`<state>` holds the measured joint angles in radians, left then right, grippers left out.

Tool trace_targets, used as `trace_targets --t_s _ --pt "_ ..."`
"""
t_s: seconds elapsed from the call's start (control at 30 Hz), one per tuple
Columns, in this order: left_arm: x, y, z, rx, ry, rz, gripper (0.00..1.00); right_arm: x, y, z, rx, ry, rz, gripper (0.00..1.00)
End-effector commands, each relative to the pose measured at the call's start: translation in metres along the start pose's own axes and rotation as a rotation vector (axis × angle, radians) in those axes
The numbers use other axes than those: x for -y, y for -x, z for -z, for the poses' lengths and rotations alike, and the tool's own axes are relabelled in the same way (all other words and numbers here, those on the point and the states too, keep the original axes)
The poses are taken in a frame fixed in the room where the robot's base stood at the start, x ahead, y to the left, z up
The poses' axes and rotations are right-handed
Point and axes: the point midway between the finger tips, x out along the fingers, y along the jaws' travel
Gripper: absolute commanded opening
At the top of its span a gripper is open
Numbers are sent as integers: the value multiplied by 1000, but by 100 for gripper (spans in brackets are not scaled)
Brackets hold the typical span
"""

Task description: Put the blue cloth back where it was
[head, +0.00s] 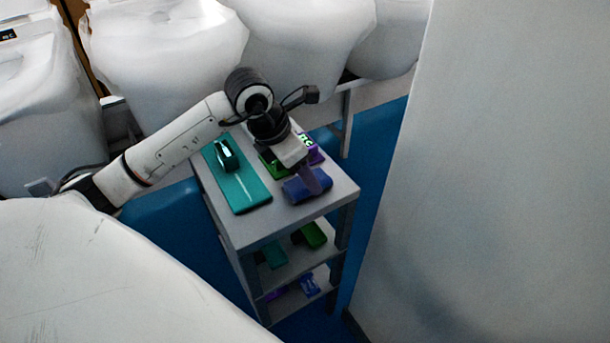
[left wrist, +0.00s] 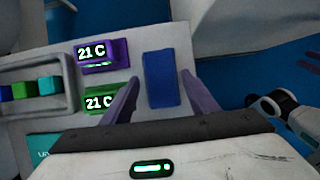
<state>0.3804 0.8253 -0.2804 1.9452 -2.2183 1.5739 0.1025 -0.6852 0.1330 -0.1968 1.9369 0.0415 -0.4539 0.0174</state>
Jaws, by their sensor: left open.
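The blue cloth (head: 303,190) lies on the cart's grey top, near its front right edge. In the left wrist view the blue cloth (left wrist: 160,85) is a plain upright block of blue between my two fingers. My left gripper (head: 312,180) reaches down over it from behind. In the left wrist view my left gripper (left wrist: 161,77) is open, one finger on each side of the cloth. Gaps show between the cloth and both fingers, so it is not clamped.
Green (left wrist: 101,99) and purple (left wrist: 102,55) devices with "21 C" displays stand beside the cloth. Lower shelves hold several coloured items.

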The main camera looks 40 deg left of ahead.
Motion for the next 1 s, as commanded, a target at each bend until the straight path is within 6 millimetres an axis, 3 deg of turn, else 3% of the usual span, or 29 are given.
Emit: trace_targets --t_s 0.3,0.5,0.7,1.0 --pt "-1 70 0 2 -3 -5 54 0 -1 -4 8 -1 -1 31" --pt "0 98 0 1 -2 -2 54 -1 -1 -6 11 -1 -1 31" --pt "0 106 0 -2 -1 0 54 -1 -1 -6 11 -1 -1 31" --pt "8 101 0 4 -3 29 54 0 -1 -5 8 -1 -1 31"
